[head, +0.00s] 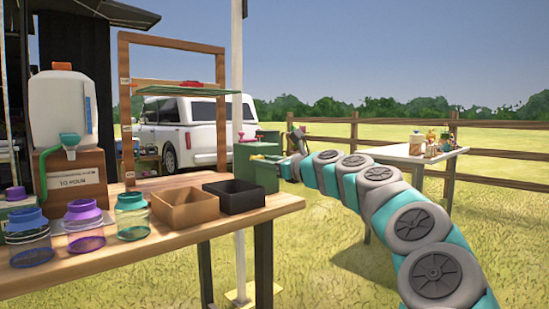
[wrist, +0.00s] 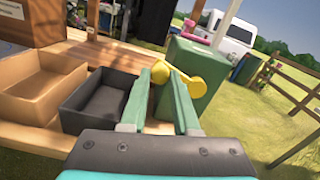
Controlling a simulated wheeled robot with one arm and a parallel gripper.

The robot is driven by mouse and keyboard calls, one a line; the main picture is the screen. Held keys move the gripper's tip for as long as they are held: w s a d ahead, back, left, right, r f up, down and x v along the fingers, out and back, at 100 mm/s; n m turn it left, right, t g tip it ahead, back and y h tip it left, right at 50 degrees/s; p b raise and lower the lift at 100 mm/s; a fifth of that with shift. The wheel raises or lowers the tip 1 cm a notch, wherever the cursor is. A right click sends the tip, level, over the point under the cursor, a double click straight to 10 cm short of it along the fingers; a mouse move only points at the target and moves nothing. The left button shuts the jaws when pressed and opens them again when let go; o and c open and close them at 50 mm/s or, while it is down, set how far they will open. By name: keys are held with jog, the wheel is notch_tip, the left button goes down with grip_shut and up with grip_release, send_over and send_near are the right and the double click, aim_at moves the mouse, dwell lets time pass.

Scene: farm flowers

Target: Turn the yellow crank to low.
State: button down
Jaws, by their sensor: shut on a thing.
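The yellow crank (wrist: 187,83) shows in the wrist view, with a round knob (wrist: 160,72) at its left end and a round hub at its right by the green box (wrist: 187,55). My gripper (wrist: 162,78) has its two green fingers on either side of the crank's left end and is shut on it. In the head view my gripper (head: 283,157) is at the right side of the wooden table, by the green box (head: 258,175). The crank is small there and mostly hidden. I cannot read any low mark.
A black tray (head: 234,208) and a brown tray (head: 185,223) stand left of the green box on the table (head: 150,248). Several jars and a white dispenser (head: 62,105) are farther left. A wooden frame (head: 222,70) and white pole (head: 237,110) rise nearby. Open grass lies right.

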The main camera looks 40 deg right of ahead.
jog(key=f+n, duration=0.2)
jog(key=n, duration=0.1)
jog(key=shift+a, duration=0.2)
jog(key=shift+d+f+n+b, duration=0.1)
jog(key=shift+f+n+b, duration=0.5)
jog(key=shift+n, duration=0.4)
jog(key=shift+d+f+n+b, duration=0.1)
jog(key=shift+f+n+b, duration=0.5)
jog(key=shift+n, duration=0.4)
jog(key=c, duration=0.7)
grip_release()
jog(key=shift+o, duration=0.2)
